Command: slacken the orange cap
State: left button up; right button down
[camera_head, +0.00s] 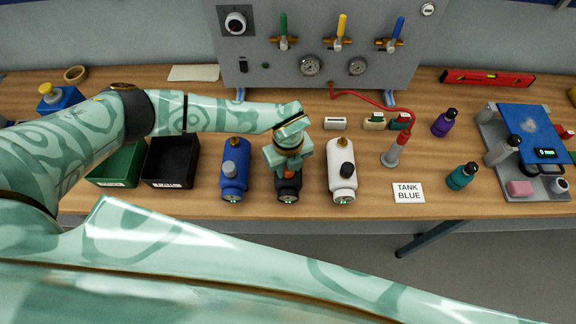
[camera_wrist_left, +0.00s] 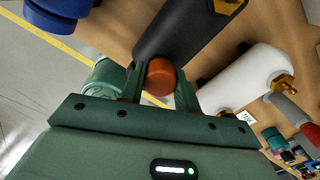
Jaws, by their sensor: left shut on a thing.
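The orange cap (camera_wrist_left: 160,77) sits on the black tank (camera_wrist_left: 190,35), between the two fingers of my left gripper (camera_wrist_left: 160,88). In the head view the black tank (camera_head: 288,188) stands between a blue tank and a white one. My left gripper (camera_head: 287,165) reaches over it from above and is shut on the cap. The gripper hides most of the tank's upper part, and only a little of the cap shows there. My right gripper is not in view.
The blue tank (camera_head: 233,180) stands close on the left and the white tank (camera_head: 341,178) close on the right. Black (camera_head: 160,180) and green bins lie further left. A "TANK BLUE" card (camera_head: 408,196) lies right of the tanks. A valve panel (camera_head: 270,60) stands behind.

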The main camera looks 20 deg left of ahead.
pick_arm(q)
jog(key=shift+n, duration=0.4)
jog(key=shift+r+n+p, duration=0.15)
jog(key=shift+n+p, duration=0.5)
jog(key=shift+n, duration=1.35)
jog(key=shift+p, duration=0.3)
jog(key=shift+n+p, duration=0.55)
jog(key=shift+n, duration=1.45)
jog(key=o, duration=1)
